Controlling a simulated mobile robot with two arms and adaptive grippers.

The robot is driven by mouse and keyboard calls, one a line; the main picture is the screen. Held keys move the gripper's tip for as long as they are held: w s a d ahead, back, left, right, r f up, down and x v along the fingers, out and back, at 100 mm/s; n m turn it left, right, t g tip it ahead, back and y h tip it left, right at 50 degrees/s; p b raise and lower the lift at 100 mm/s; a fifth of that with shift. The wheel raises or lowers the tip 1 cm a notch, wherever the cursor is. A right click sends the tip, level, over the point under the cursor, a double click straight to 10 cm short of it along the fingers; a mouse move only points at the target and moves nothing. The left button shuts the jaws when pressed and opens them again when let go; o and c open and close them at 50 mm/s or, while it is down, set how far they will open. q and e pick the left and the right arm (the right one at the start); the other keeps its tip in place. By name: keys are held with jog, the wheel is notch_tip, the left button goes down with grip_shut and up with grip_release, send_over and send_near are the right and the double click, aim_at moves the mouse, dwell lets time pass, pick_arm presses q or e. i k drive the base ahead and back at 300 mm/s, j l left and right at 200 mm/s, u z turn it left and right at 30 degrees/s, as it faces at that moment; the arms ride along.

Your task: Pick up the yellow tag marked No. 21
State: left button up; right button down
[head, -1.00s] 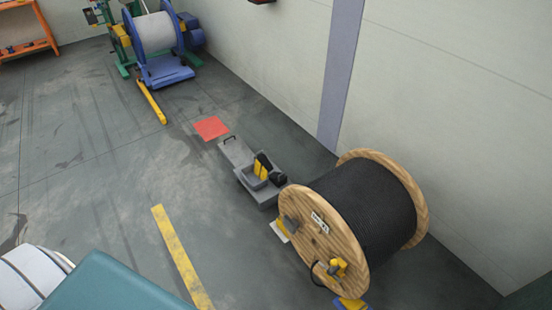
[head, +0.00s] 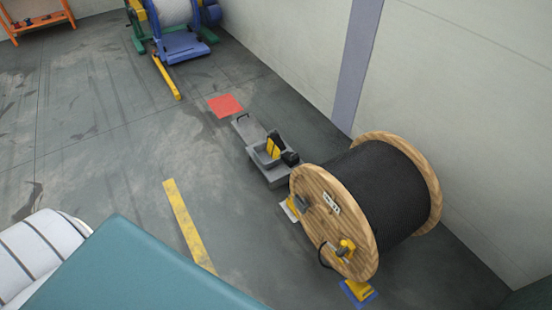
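I cannot make out a yellow tag marked No. 21 in the head view. A large wooden cable reel (head: 325,212) wound with black cable stands at the right. Its near flange carries a small white label (head: 331,203) too small to read. A yellow fitting (head: 345,248) sits low on the same flange; I cannot tell what it is. Neither of my grippers is in view.
A blue and green reel stand (head: 181,45) is at the back. A teal surface (head: 140,275) fills the lower left. Open floor lies left of the yellow floor stripe (head: 188,226).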

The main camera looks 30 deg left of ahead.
aim_at(276, 153)
jog(key=i+j+z, duration=0.1)
jog(key=j, duration=0.3)
jog(key=i+j+z, duration=0.1)
jog(key=j, duration=0.3)
jog(key=i+j, duration=0.15)
jog(key=j, duration=0.25)
jog(key=i+j+z, duration=0.15)
jog(key=j, duration=0.25)
